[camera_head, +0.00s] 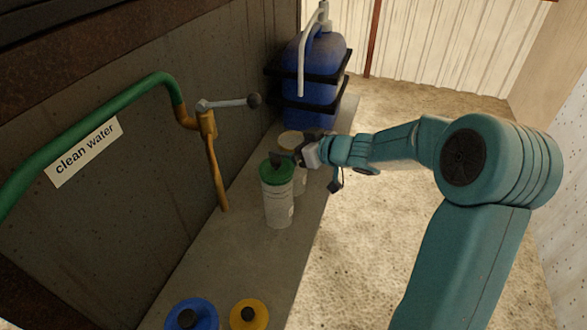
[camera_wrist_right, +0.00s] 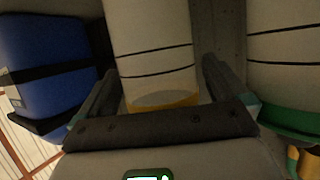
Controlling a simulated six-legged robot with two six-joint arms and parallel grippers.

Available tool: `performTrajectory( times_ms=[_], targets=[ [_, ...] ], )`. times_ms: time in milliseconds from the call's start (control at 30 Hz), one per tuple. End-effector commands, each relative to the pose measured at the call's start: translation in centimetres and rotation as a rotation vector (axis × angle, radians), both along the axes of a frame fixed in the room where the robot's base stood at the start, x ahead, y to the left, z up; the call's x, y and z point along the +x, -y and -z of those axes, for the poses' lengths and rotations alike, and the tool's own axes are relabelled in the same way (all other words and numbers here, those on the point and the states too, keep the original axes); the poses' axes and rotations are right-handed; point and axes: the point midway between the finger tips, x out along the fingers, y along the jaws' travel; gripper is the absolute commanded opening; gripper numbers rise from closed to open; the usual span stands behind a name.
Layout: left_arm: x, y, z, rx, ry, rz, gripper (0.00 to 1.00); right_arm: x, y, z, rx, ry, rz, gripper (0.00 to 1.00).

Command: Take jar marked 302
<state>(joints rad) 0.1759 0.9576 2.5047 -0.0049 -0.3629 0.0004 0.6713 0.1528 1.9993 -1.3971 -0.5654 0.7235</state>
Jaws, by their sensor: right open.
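Several white jars stand on the grey ledge; no number can be read on any of them. One is the green-lidded jar (camera_head: 278,207), also in the right wrist view (camera_wrist_right: 285,70). Behind it stands a jar with a pale tan lid (camera_head: 291,137), partly hidden by my gripper and the green-lidded jar. My right gripper (camera_head: 294,155) is open at this tan-lidded jar. In the right wrist view the fingers (camera_wrist_right: 160,78) stand either side of the tan-lidded jar (camera_wrist_right: 155,45), with the green-lidded jar outside them. My left gripper is not in view.
A blue-lidded jar (camera_head: 192,314) and a yellow-lidded jar (camera_head: 249,315) stand at the near end of the ledge (camera_head: 225,255). A blue water container (camera_head: 312,62) stands behind. A tap (camera_head: 207,125) on a green pipe (camera_head: 95,110) juts from the left wall.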

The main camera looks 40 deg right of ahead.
Motion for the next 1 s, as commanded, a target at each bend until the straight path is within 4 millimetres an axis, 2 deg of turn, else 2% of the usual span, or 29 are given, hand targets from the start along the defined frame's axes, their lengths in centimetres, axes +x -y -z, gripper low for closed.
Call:
performTrajectory(
  times_ms=[33,233,267,500,667,767,1000],
  targets=[
    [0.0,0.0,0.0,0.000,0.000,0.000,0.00,0.0,0.0,0.0,0.000,0.000,0.000,0.94],
    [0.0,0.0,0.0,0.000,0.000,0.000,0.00,0.0,0.0,0.0,0.000,0.000,0.000,0.28],
    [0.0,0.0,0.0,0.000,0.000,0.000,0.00,0.0,0.0,0.0,0.000,0.000,0.000,0.26],
    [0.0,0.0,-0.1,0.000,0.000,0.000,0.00,-0.1,0.0,-0.2,-0.001,0.001,0.000,0.26],
    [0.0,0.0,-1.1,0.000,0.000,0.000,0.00,0.0,0.0,-1.7,-0.003,0.002,-0.001,0.26],
    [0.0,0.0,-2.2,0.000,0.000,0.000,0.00,0.0,0.0,-3.5,-0.004,0.002,-0.001,0.26],
    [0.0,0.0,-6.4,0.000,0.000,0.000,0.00,0.0,0.0,-10.1,-0.004,0.004,-0.001,0.26]
  ],
)
